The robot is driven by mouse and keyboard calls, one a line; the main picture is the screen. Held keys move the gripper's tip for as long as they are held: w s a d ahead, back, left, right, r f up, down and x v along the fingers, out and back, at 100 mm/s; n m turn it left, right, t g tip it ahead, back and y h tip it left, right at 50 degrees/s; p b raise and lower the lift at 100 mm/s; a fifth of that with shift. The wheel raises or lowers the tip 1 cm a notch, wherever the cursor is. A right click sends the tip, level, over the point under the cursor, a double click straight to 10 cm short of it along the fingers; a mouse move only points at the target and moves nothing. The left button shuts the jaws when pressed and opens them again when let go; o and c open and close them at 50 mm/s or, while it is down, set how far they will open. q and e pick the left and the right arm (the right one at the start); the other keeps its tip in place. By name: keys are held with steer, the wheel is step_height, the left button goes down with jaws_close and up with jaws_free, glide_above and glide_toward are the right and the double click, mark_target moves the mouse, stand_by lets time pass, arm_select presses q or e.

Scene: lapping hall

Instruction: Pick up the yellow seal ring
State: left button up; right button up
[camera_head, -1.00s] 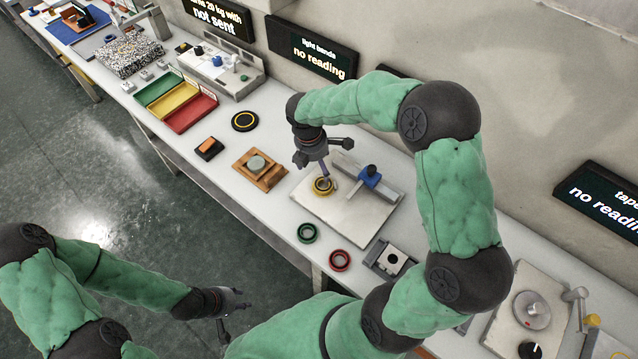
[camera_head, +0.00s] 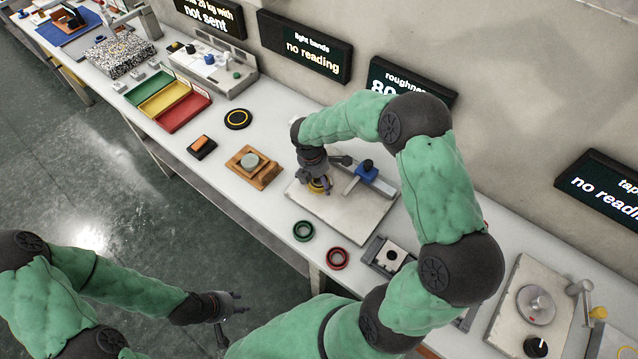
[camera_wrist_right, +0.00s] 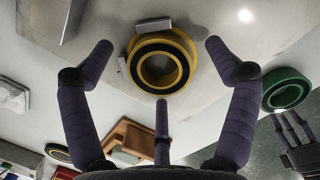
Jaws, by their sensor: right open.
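The yellow seal ring (camera_head: 316,187) lies on a pale plate (camera_head: 345,215) on the bench, partly hidden by my right gripper (camera_head: 319,181) in the head view. In the right wrist view the ring (camera_wrist_right: 163,36) is yellow with a black band and lies flat. My right gripper (camera_wrist_right: 159,62) is open above it, with two fingers spread to either side and a third finger near its lower edge. The ring is not gripped. My left gripper (camera_head: 237,306) hangs over the floor beside the bench, apart from everything, its fingers spread.
A blue-topped fixture (camera_head: 367,171) stands on the plate close to the ring. A green ring (camera_head: 303,231) and a red ring (camera_head: 338,258) lie in front of the plate. A wooden block with a grey disc (camera_head: 255,167) stands to the left. Display boards line the wall.

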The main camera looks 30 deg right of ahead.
steer(key=c, duration=1.4)
steer(key=shift+r, duration=0.1)
